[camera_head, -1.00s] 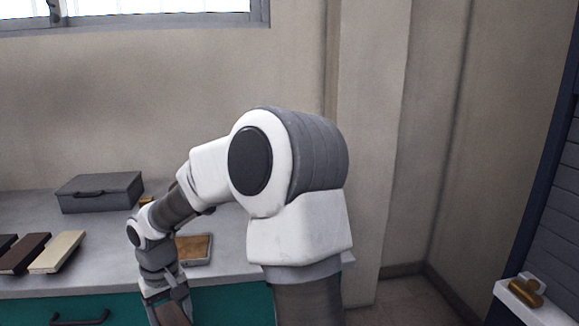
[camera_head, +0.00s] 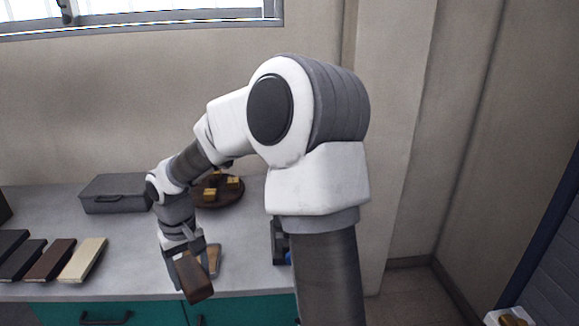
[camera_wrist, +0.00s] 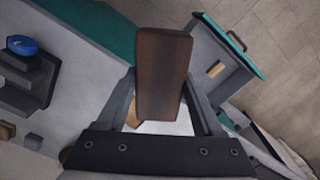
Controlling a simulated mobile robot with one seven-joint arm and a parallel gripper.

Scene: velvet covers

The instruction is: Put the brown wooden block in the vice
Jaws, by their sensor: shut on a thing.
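My gripper (camera_head: 190,266) is shut on the brown wooden block (camera_head: 199,284) at the front edge of the grey worktop. In the wrist view the block (camera_wrist: 162,72) sticks out between the two fingers (camera_wrist: 162,98), its long side pointing away from the wrist. A dark grey device with a blue round part, which looks like the vice (camera_wrist: 32,78), is at the left of the wrist view, apart from the block. In the head view it (camera_head: 278,243) is mostly hidden behind my arm.
A tan-topped piece (camera_head: 213,258) lies behind the gripper. A round brown tray (camera_head: 230,200) with yellowish pieces, a grey case (camera_head: 116,194) and several flat slabs (camera_head: 83,260) share the worktop (camera_head: 130,240). An open teal-fronted drawer (camera_wrist: 224,38) shows in the wrist view.

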